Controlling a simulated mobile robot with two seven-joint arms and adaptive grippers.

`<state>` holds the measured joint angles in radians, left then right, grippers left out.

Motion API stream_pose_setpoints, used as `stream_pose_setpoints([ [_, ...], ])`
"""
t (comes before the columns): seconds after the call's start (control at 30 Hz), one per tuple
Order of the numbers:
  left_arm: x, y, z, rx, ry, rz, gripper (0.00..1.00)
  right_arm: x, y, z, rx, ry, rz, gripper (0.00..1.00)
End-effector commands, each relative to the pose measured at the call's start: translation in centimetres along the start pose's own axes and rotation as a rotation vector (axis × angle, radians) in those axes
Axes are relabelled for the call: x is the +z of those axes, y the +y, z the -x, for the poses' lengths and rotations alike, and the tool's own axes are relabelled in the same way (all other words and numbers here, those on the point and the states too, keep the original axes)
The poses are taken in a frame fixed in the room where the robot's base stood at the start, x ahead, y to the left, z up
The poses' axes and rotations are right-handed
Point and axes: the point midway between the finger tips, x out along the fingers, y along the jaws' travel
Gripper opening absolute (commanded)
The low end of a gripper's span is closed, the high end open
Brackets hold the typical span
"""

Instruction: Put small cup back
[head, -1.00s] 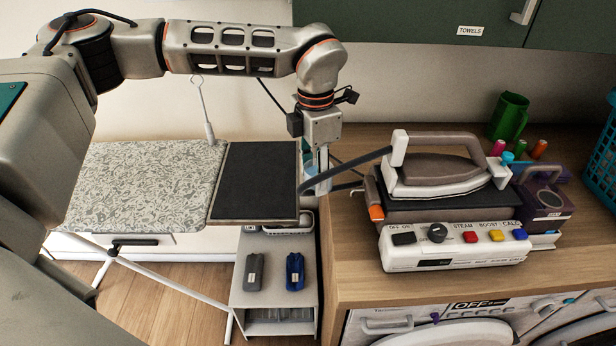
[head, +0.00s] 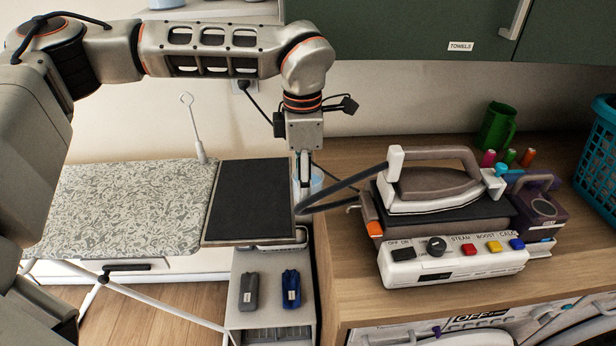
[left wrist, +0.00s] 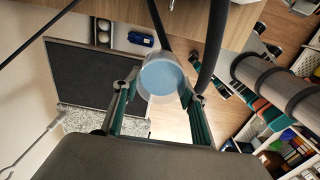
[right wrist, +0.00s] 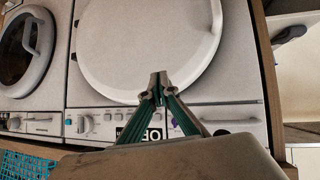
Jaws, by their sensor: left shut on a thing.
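The small cup (left wrist: 162,80), clear with a blue bottom, is between the fingers of my left gripper (left wrist: 160,88) in the left wrist view. My left gripper is shut on it. In the head view the cup (head: 315,181) shows partly behind my left gripper (head: 304,190), at the counter's left edge beside the dark board. The gripper points down there. My right gripper (right wrist: 157,88) is shut and empty in the right wrist view, in front of a white washing machine. It is not in the head view.
An iron (head: 435,185) on its steam station stands on the wooden counter (head: 360,290), its dark hose reaching toward my left gripper. A green mug (head: 497,126), spools and a blue basket (head: 601,165) are further right. The ironing board (head: 130,205) lies left.

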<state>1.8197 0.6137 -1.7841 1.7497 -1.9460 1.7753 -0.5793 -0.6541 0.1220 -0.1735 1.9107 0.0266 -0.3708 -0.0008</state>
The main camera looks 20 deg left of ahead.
Motion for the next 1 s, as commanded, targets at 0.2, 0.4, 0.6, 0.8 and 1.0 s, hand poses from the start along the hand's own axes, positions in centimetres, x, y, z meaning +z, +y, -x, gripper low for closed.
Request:
stream_pose_setpoints([
  [0.2, -1.5, -0.3, -1.2, 0.006, 0.004, -0.372, 0.14, 0.1, 0.2, 0.0, 0.0, -0.001, 0.007, 0.0],
  [0.4, -2.9, -0.6, -2.3, 0.007, 0.006, -0.718, 0.14, 0.1, 0.1, 0.0, 0.0, -0.001, 0.005, 0.0],
  [0.6, -4.2, -1.2, -3.5, 0.005, 0.006, -1.065, 0.14, 0.0, 0.0, 0.0, 0.0, 0.0, -0.001, 0.0],
  [0.8, -5.5, -1.8, -4.6, 0.002, 0.003, -1.411, 0.14, -0.1, -0.1, 0.0, 0.001, 0.0, -0.006, 0.0],
  [1.0, -6.6, -2.6, -5.5, -0.001, -0.004, -1.726, 0.14, -0.1, -0.1, 0.0, 0.002, 0.0, -0.007, 0.0],
])
